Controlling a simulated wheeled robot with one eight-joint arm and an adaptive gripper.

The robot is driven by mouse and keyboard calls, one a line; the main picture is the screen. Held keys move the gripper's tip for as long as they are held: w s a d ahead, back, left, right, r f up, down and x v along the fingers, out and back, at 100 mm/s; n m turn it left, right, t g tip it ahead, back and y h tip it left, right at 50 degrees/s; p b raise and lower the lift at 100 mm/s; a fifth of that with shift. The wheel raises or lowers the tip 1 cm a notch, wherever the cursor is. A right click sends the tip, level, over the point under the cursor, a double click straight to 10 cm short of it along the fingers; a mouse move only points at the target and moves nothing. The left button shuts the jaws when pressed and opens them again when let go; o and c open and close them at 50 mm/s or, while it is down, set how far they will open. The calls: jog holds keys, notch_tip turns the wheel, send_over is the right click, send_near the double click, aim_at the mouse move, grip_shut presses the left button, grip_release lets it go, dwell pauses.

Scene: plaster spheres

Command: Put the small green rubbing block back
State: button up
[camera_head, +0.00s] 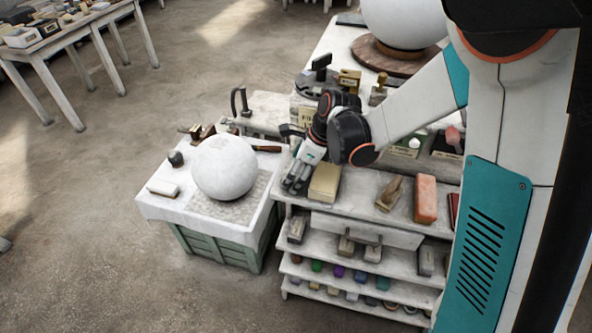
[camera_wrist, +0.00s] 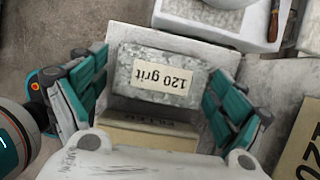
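I cannot make out a small green rubbing block for certain in either view. My gripper (camera_head: 297,180) is low over the left end of the top shelf, pointing down. In the wrist view its teal fingers (camera_wrist: 160,72) are spread wide on either side of a grey speckled block (camera_wrist: 140,58) with a "120 grit" label. The block lies between the fingertips, and I see no clear grip on it. A beige box edge with dark lettering (camera_wrist: 150,138) shows nearer the palm, which partly hides it. A beige block (camera_head: 324,184) stands just right of my gripper; its numbered face (camera_wrist: 305,145) also shows.
Left of the shelf unit (camera_head: 360,183) is a low stand (camera_head: 158,207) with a plaster sphere (camera_head: 224,167) and tools. An orange-red block (camera_head: 426,198) and a wooden-handled tool (camera_head: 389,194) lie further right. Lower shelves hold blocks and small coloured items (camera_head: 339,271).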

dwell(0.3)
jog(key=p+v, duration=0.4)
jog(key=v, duration=0.8)
jog(key=s+d+r+n+t+h, duration=0.2)
jog(key=s+d+r+n, duration=0.3)
jog(key=s+n, duration=0.4)
jog(key=s+d+r+n+t+h, duration=0.2)
jog(key=s+d+r+n, duration=0.3)
jog(key=s+n, duration=0.5)
jog(key=d+n+t, duration=0.1)
jog(key=n, duration=0.2)
jog(key=shift+r+t, duration=0.2)
jog(key=shift+t, duration=0.1)
